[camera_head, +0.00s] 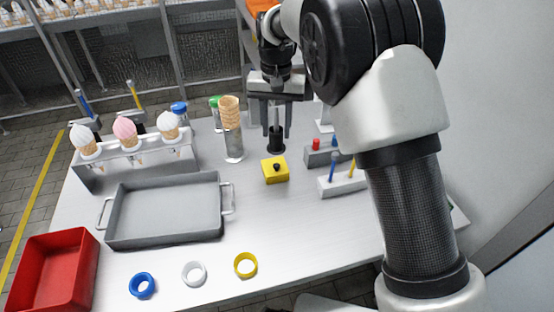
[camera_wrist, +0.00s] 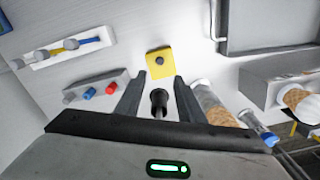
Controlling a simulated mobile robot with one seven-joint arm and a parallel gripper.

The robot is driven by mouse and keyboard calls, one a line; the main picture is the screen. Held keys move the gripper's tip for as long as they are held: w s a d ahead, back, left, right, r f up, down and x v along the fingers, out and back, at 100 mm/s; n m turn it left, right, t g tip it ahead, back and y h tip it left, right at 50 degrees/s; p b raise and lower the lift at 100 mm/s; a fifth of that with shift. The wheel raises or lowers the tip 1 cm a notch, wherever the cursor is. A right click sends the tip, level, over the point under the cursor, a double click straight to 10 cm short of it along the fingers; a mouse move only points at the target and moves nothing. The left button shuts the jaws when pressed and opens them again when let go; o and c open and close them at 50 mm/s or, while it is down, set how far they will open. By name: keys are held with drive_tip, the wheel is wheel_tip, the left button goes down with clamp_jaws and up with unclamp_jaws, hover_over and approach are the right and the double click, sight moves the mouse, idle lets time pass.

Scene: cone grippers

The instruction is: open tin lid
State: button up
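A small yellow square box (camera_head: 274,176) with a black knob on top, which looks like the tin, sits on the white table. It also shows in the wrist view (camera_wrist: 160,68), beyond my fingertips. Its lid looks shut. My gripper (camera_head: 276,133) points down behind the tin and above the table. Its fingers are apart in the wrist view (camera_wrist: 159,82). A small dark cylinder (camera_head: 277,143) with something thin rising from it is seen between the fingers. I cannot tell whether they touch it. The fingers do not touch the tin.
A grey tray (camera_head: 166,210) and a rack of ice-cream cones (camera_head: 130,157) are on the left. A clear holder with stacked cones (camera_head: 231,130) stands left of my gripper. Blocks with coloured pegs (camera_head: 341,183) stand on the right. Coloured rings (camera_head: 194,274) lie in front.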

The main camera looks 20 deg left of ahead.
sight(276, 164)
wheel_tip(276, 164, down, 12)
drive_tip(key=shift+f+b, duration=0.1)
drive_tip(key=shift+b, duration=0.4)
clamp_jaws()
